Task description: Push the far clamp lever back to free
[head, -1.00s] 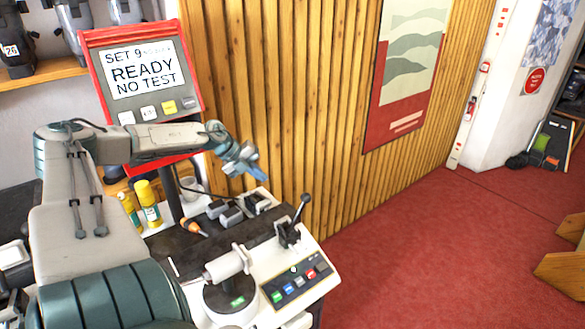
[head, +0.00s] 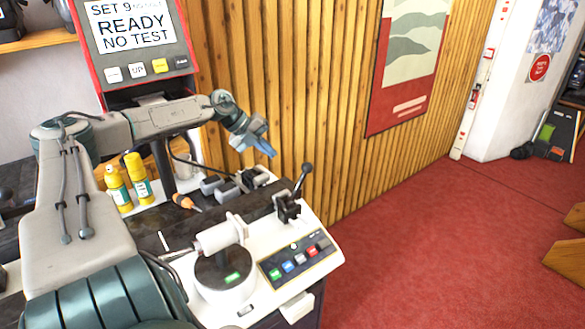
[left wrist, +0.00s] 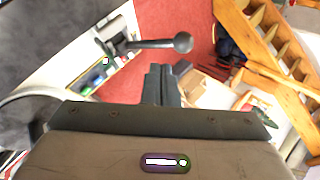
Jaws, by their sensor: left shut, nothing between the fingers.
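A black clamp lever (head: 303,183) with a round knob stands on a dark bracket at the back right of the white bench unit. It tilts up and slightly right. My left gripper (head: 266,149) is shut and empty, up and to the left of the knob in the head view, with a gap between them. In the left wrist view the lever's knob (left wrist: 183,42) and shaft lie crosswise just beyond the shut fingertips (left wrist: 160,72); I cannot tell the exact distance. My right gripper is in neither view.
A white roller-like part (head: 221,236) and a row of coloured buttons (head: 294,261) are on the bench unit. The slatted wall (head: 290,90) is close behind the gripper.

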